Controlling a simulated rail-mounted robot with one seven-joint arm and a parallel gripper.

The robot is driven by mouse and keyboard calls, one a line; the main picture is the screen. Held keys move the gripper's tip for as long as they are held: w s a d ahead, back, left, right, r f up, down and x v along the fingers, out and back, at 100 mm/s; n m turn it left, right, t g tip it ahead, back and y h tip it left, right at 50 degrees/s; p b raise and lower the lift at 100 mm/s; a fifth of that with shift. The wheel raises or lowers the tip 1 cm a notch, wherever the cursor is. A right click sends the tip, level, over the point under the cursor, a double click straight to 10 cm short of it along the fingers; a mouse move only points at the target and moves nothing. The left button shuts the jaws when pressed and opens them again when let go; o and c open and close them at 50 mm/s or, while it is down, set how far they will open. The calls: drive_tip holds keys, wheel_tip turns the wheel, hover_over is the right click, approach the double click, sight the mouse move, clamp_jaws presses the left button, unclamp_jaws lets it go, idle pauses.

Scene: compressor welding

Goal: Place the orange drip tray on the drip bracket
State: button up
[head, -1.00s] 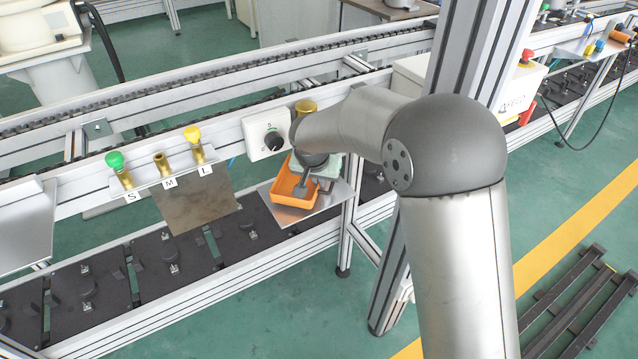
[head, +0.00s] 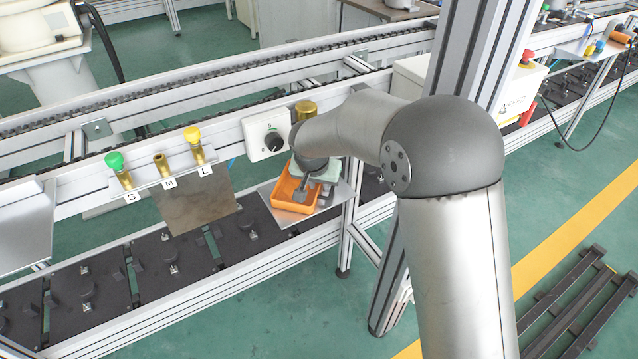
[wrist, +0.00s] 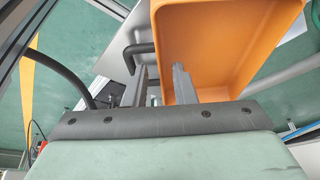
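The orange drip tray (head: 292,194) is an open box on a flat grey plate (head: 290,219) that sticks out from the near rail. I cannot tell for sure whether this plate is the drip bracket. My gripper (head: 325,196) is at the tray's right side, pointing down. In the wrist view the tray (wrist: 220,45) fills the upper middle. My two fingers (wrist: 162,85) stand apart, with a gap between them; one is outside the tray's side wall and the other overlaps the tray. Contact with the wall is not clear. My arm hides part of the plate.
A white dial box (head: 265,134) is on the rail just behind the tray. A holder with S, M and L labels (head: 165,178) stands to the left. An aluminium post (head: 465,60) rises to the right. A dark bent bar (wrist: 137,52) is close to my fingers.

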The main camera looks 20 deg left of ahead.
drive_tip(key=p+v, duration=0.1)
drive_tip(key=v, duration=1)
drive_tip(key=shift+s+r, duration=0.15)
drive_tip(key=shift+s, duration=0.05)
drive_tip(key=shift+d, duration=0.1)
drive_tip(key=s+d+g+h, duration=0.1)
drive_tip(key=s+d, duration=0.2)
drive_tip(key=d, duration=0.7)
drive_tip(key=s+d+g, duration=0.1)
drive_tip(key=s+d, duration=0.3)
drive_tip(key=d, duration=0.6)
drive_tip(key=s+d+f+g, duration=0.1)
drive_tip(key=s+d+f, duration=0.1)
drive_tip(key=s+d, duration=0.4)
drive_tip(key=s+d+f+g, duration=0.1)
drive_tip(key=s+d, duration=0.6)
drive_tip(key=s, duration=0.4)
drive_tip(key=shift+s+f+g+y, duration=0.2)
drive_tip(key=shift+f+g+y, duration=0.1)
drive_tip(key=shift+f+y, duration=0.1)
